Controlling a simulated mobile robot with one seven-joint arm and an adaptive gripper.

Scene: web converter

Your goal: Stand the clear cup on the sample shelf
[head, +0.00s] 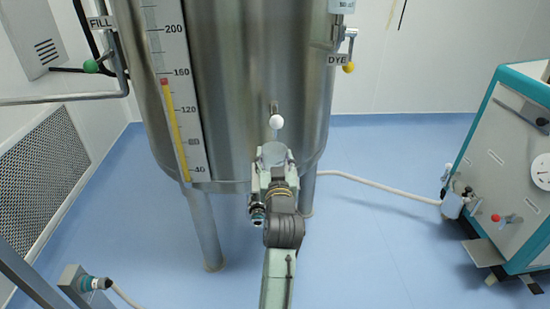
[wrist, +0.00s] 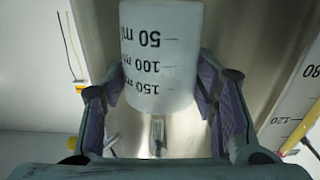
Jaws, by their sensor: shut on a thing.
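My gripper (head: 273,170) is shut on the clear cup (head: 274,153), in front of the steel tank. In the wrist view my gripper (wrist: 160,100) has a finger on each side of the cup (wrist: 160,50). The cup is frosted and carries black marks for 50, 100 and 150 ml, which read upside down there. I cannot tell whether it holds any liquid. I cannot make out a sample shelf in either view.
The steel tank (head: 250,80) stands close ahead, with a level scale (head: 180,110). A white-knobbed tap (head: 276,121) is just above the cup; its metal spout (wrist: 157,135) shows in the wrist view. A teal-and-white machine (head: 510,150) stands right.

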